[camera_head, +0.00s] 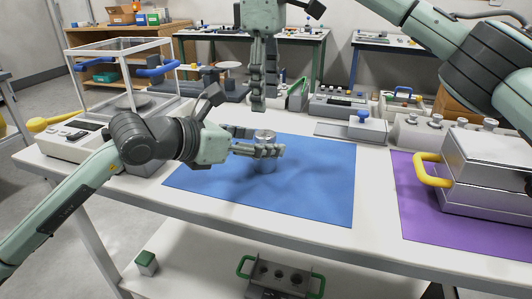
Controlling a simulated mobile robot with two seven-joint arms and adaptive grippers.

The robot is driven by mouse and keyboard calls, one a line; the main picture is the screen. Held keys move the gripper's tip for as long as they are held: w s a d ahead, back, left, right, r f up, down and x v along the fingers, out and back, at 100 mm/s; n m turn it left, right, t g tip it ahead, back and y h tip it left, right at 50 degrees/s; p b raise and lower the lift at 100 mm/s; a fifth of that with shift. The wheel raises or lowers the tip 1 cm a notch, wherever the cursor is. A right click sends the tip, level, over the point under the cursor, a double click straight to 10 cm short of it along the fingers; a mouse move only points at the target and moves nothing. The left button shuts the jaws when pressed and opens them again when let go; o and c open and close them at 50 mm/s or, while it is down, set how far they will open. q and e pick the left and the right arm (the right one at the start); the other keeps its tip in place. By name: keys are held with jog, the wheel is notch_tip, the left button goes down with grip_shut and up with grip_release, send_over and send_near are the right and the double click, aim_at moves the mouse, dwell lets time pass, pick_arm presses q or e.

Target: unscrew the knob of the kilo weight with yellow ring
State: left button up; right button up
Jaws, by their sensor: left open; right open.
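A grey metal cylindrical weight (264,165) stands upright on the blue mat (310,190). Its knob (264,134) shows at the top; a yellow ring cannot be made out, as the fingers cover part of the weight. My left gripper (262,147) comes in from the left, level, with its open fingers on the near and far sides of the weight's upper part. Whether they touch it I cannot tell. My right gripper (258,104) points straight down, open, above and slightly behind the knob, seen side-on and apparently clear of it.
A balance with a glass draft shield (125,75) stands at the left. At the right, a metal case (485,160) with a yellow handle (430,172) sits on a purple mat (425,215). A blue-knobbed block (366,129) and several knobbed weights stand behind. The blue mat's front is clear.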

pick_arm(q)
jog(key=shift+x, duration=2.75)
jog(key=shift+c, duration=0.5)
grip_shut()
